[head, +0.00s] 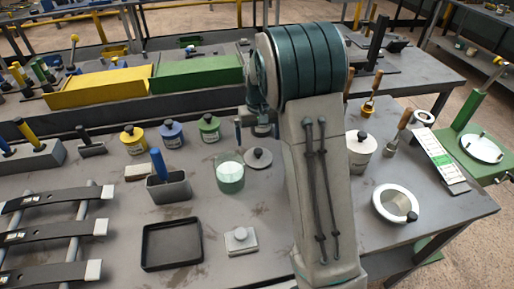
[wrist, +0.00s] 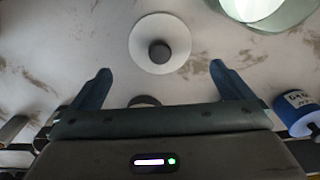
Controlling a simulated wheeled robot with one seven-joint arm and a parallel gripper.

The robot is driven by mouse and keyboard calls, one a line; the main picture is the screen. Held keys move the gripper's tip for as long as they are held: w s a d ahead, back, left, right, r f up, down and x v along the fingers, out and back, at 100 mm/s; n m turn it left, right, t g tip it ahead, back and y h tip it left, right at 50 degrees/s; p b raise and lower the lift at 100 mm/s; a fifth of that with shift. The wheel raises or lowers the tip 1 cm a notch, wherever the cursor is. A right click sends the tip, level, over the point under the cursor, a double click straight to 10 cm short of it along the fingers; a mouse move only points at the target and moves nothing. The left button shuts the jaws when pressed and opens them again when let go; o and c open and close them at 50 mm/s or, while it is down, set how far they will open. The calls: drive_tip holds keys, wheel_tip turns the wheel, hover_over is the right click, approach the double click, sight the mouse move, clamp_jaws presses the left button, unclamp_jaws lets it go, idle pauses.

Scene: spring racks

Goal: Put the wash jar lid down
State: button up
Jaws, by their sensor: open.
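The wash jar lid (head: 258,158), a pale round disc with a dark knob, lies flat on the grey bench, knob up. In the wrist view the lid (wrist: 143,52) is just beyond my fingertips, centred between them and apart from both. My gripper (wrist: 160,82) is open with nothing between its blue fingers. The wash jar (head: 230,177), clear with pale green liquid, stands uncovered left of the lid. Part of the jar (wrist: 268,12) shows at the top right of the wrist view. My arm hides some of the bench right of the lid.
Yellow (head: 134,140), blue (head: 172,134) and green (head: 209,128) lidded jars stand behind. A grey holder with a blue handle (head: 168,188), a black tray (head: 172,244) and a small block with a knob (head: 241,241) are nearby. Bare bench lies in front of the lid.

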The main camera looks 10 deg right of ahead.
sight(258, 150)
drive_tip(key=s+r+t, duration=0.2)
drive_tip(key=s+r, duration=0.9)
drive_tip(key=s, duration=0.3)
drive_tip(key=s+f+t, duration=0.1)
drive_tip(key=s, duration=1.3)
drive_tip(key=shift+a, duration=0.25)
